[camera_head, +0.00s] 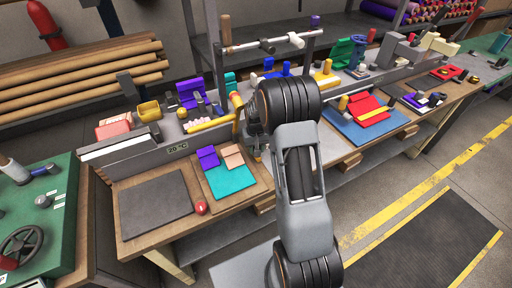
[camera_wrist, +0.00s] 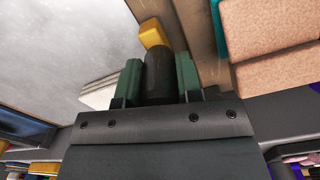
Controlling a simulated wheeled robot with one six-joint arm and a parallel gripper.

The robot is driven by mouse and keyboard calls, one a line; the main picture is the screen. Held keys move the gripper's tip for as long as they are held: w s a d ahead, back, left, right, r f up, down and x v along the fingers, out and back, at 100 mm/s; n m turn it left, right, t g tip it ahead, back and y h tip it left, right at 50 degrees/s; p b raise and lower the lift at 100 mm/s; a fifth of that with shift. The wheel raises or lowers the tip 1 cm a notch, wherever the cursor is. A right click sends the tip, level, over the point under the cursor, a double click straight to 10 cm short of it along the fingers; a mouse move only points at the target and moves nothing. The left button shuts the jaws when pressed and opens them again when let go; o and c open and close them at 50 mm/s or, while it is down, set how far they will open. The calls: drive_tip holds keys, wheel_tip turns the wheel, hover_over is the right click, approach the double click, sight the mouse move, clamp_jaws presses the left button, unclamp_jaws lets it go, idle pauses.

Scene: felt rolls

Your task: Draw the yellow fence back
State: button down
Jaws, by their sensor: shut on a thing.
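In the head view a long yellow bar (camera_head: 210,124), which looks like the yellow fence, lies on the grey bench machine left of my arm. My gripper (camera_head: 256,140) is down beside its right end, mostly hidden by my arm. In the wrist view my gripper (camera_wrist: 158,80) has its two green fingers closed on a black rounded handle (camera_wrist: 160,75). A yellow block (camera_wrist: 153,35) shows right beyond the handle and seems to touch it. Whether this block is part of the bar cannot be told.
A dark grey mat (camera_head: 155,206), a red ball (camera_head: 201,208) and a teal sheet (camera_head: 230,181) with purple and tan pieces lie on the bench in front. A yellow bin (camera_head: 149,110) stands further left. A raised rail (camera_head: 268,45) spans the back.

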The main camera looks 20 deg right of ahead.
drive_tip(key=shift+a, duration=0.15)
drive_tip(key=shift+d, duration=0.2)
drive_tip(key=c, duration=0.8)
unclamp_jaws()
drive_tip(key=shift+r+b, duration=0.55)
drive_tip(key=shift+r, duration=3.25)
